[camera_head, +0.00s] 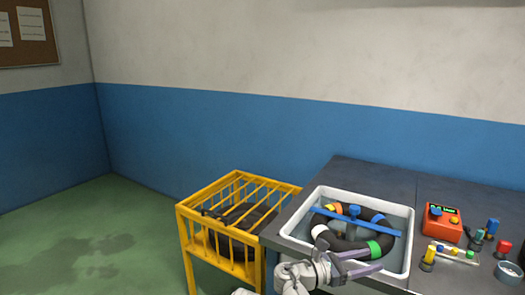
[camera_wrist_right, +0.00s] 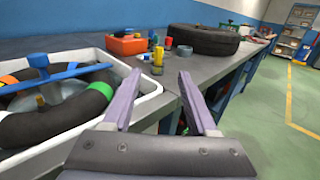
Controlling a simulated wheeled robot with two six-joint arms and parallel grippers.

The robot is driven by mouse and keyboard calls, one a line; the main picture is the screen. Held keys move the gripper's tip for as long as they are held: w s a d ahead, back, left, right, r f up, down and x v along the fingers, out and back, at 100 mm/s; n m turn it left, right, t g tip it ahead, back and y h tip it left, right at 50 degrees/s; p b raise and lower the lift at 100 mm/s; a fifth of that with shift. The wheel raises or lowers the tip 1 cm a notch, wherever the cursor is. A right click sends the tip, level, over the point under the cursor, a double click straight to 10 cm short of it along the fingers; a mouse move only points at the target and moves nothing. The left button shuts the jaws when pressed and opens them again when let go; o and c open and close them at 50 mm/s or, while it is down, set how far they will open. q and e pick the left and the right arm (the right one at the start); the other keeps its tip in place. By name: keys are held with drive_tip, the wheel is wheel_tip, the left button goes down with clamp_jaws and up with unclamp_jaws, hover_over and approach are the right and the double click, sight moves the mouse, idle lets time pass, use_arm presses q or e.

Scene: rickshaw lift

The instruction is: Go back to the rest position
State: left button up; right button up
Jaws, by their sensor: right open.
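My right gripper (camera_head: 362,262) is in the head view at the front edge of the white basin, its two purple fingers apart. The right wrist view shows the same gripper (camera_wrist_right: 158,95) open, with nothing between its fingers. A black tube ring (camera_head: 327,240) with coloured bands lies in the white basin (camera_head: 410,225), under a blue bar (camera_head: 375,225). The ring also shows at the left of the right wrist view (camera_wrist_right: 60,120). My left gripper is not seen.
The grey workbench (camera_head: 370,175) holds a red-orange device (camera_head: 441,222), small coloured bottles (camera_head: 429,258) and a small bowl (camera_head: 509,272). A yellow cage (camera_head: 240,180) with a dark tyre stands left of the bench. A large tyre (camera_wrist_right: 205,40) lies farther along. Green floor is open at left.

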drive_tip(key=s+a+f+m+g+y, duration=0.1)
drive_tip(key=s+a+f+m+y, duration=0.25)
drive_tip(key=f, duration=0.45)
drive_tip(key=s+a+f+m+g+y, duration=0.1)
drive_tip(key=s+a+f+m+y, duration=0.1)
drive_tip(key=a+f+m+y, duration=0.4)
drive_tip(key=s+a+f+m+g+y, duration=0.2)
drive_tip(key=s+a+f+m+y, duration=0.55)
drive_tip(key=a, duration=0.55)
use_arm(q)
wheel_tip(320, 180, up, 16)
drive_tip(key=p, duration=1.5)
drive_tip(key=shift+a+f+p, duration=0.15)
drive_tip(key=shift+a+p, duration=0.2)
use_arm(e)
wheel_tip(320, 180, up, 15)
drive_tip(key=shift+s+d+h, duration=0.15)
drive_tip(key=shift+d+h, duration=0.15)
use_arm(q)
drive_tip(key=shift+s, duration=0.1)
use_arm(e)
drive_tip(key=shift+r, duration=0.1)
